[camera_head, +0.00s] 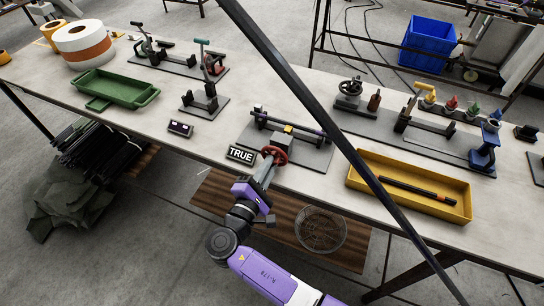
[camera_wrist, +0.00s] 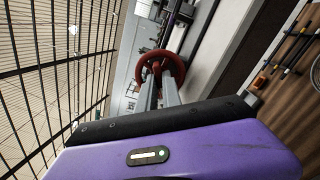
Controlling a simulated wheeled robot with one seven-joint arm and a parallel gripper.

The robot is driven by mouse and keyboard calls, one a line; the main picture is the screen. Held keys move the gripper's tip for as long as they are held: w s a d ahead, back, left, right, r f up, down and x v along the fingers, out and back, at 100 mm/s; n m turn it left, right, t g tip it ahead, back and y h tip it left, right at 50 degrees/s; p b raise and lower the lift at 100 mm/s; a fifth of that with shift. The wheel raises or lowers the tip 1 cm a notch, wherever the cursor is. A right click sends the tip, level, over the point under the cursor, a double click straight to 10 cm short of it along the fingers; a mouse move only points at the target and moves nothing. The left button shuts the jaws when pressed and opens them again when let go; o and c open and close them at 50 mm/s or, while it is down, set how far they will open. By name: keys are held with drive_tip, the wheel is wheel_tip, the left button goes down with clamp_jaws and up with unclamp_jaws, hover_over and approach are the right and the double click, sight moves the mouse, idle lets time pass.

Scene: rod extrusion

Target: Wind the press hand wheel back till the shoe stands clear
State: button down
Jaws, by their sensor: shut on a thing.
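The press stands on a grey base plate (camera_head: 312,157) near the table's front edge. Its red hand wheel (camera_head: 279,152) faces my arm, and the wheel also shows in the wrist view (camera_wrist: 181,68). My gripper (camera_head: 268,164) reaches the wheel from the front. Its two grey fingers (camera_wrist: 158,84) are shut on the wheel near its middle. A grey block (camera_head: 282,141) with a small yellow part (camera_head: 289,129) is behind the wheel. A dark rod (camera_head: 306,129) runs across the press there. The shoe is too small and hidden to tell how it stands.
A yellow tray (camera_head: 357,180) with a dark rod (camera_head: 420,191) is to the right. A dark slanting bar (camera_head: 330,135) crosses the head view. Bare table shows at left, around the small device (camera_head: 180,128).

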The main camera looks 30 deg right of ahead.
drive_tip(key=shift+n+p, duration=0.5)
drive_tip(key=shift+p, duration=0.1)
drive_tip(key=shift+n+p, duration=0.3)
drive_tip(key=shift+n, duration=0.2)
drive_tip(key=shift+f, duration=0.1)
drive_tip(key=shift+n, duration=1)
drive_tip(key=c, duration=1.4)
unclamp_jaws()
drive_tip(key=shift+c, duration=0.2)
